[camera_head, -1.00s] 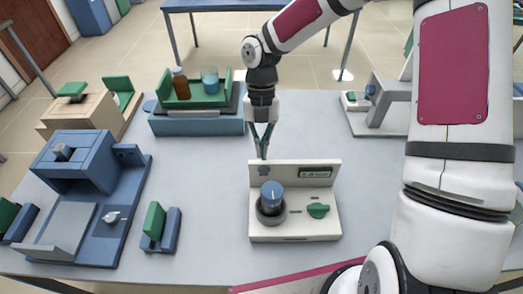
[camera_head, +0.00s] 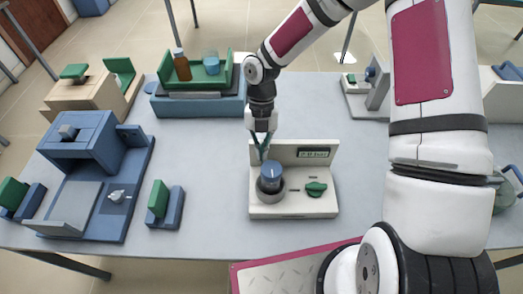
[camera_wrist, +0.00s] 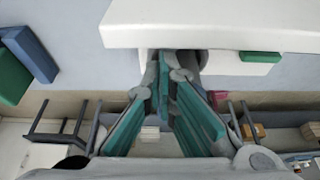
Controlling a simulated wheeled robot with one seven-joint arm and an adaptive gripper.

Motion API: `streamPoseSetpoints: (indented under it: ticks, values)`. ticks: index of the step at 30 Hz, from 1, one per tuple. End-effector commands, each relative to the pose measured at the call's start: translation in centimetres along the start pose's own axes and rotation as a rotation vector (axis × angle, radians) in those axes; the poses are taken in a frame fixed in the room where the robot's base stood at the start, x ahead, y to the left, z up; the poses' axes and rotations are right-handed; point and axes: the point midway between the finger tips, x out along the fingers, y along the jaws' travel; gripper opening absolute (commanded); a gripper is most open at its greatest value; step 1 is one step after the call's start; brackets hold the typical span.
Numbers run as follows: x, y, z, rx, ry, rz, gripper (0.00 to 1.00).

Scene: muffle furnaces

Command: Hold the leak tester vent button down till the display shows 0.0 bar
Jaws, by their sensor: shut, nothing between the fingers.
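The leak tester (camera_head: 258,207) is a white unit on the grey table, with an upright back panel. A blue cylinder (camera_head: 271,173) stands in a dark round seat at its left, and a green knob (camera_head: 316,188) is at its right. The display (camera_head: 313,152) on the panel's right shows small green characters, too small to read. My gripper (camera_head: 263,158) is shut and empty, with its tips at the panel's left part. They hide the vent button area, and I cannot tell whether they press it. The wrist view shows the closed fingers (camera_wrist: 168,57) against the white body (camera_wrist: 225,22).
A blue fixture (camera_head: 90,150) and a small blue-green block (camera_head: 166,205) stand left. A green tray (camera_head: 208,75) with a brown bottle and a blue cup is behind. A grey-white stand (camera_head: 368,95) is back right.

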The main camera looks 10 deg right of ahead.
Motion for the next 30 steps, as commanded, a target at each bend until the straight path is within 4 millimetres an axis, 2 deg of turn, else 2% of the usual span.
streamPoseSetpoints:
  ticks: [7,30]
  values:
    - [-0.5,0.0,2.0,0.001,-0.004,0.002,0.00]
    - [-0.9,-0.2,2.4,0.005,-0.017,0.003,0.00]
